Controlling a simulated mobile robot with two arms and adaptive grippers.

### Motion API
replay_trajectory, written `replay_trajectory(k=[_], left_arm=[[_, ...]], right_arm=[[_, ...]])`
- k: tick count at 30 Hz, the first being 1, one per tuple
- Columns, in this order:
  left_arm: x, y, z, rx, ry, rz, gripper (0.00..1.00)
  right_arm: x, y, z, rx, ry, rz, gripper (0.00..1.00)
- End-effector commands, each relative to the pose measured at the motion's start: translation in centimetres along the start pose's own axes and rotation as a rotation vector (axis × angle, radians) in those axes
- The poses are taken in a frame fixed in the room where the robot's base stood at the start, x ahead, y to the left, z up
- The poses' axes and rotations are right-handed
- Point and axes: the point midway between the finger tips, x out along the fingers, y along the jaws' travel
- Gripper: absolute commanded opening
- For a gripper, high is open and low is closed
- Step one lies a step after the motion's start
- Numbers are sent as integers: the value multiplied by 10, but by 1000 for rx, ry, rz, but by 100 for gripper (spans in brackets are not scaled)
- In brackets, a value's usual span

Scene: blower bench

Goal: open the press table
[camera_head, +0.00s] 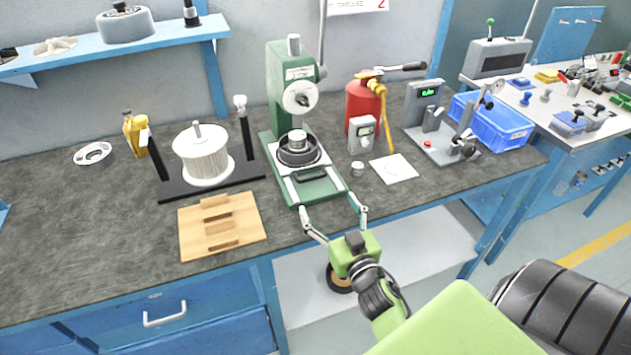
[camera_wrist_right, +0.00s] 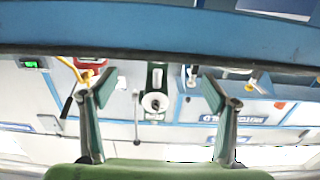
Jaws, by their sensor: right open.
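The green press (camera_head: 284,88) stands upright on the dark bench, with a round handwheel (camera_head: 299,97) on its column. Its press table (camera_head: 312,188) lies at its foot, with pale rails and a dark bar handle (camera_head: 311,175) at the front. A dark round part with a metal centre (camera_head: 298,148) sits on the table. My right gripper (camera_head: 333,207) is open and empty at the bench's front edge, just in front of the press table, its fingers spread wide. In the right wrist view its fingers (camera_wrist_right: 159,95) are apart, with the press (camera_wrist_right: 155,85) visible between them. My left gripper is not in view.
A wooden block board (camera_head: 228,222) and a white filter on a stand (camera_head: 203,155) are left of the press. A red tank (camera_head: 362,105), a small meter (camera_head: 362,133) and a gauge stand (camera_head: 440,145) are right. Bare bench lies at the front left.

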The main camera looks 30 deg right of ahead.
Motion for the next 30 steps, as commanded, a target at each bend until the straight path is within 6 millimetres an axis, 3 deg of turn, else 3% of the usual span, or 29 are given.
replay_trajectory(k=[6,12,18,26,30], left_arm=[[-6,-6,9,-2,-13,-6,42],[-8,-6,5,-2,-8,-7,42],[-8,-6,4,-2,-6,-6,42],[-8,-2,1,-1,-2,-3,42],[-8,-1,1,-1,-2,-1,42]], right_arm=[[48,0,-2,1,2,0,80],[76,0,-1,1,1,0,80],[88,0,0,0,0,0,80],[89,0,0,1,0,0,80],[88,0,0,0,0,0,46]])
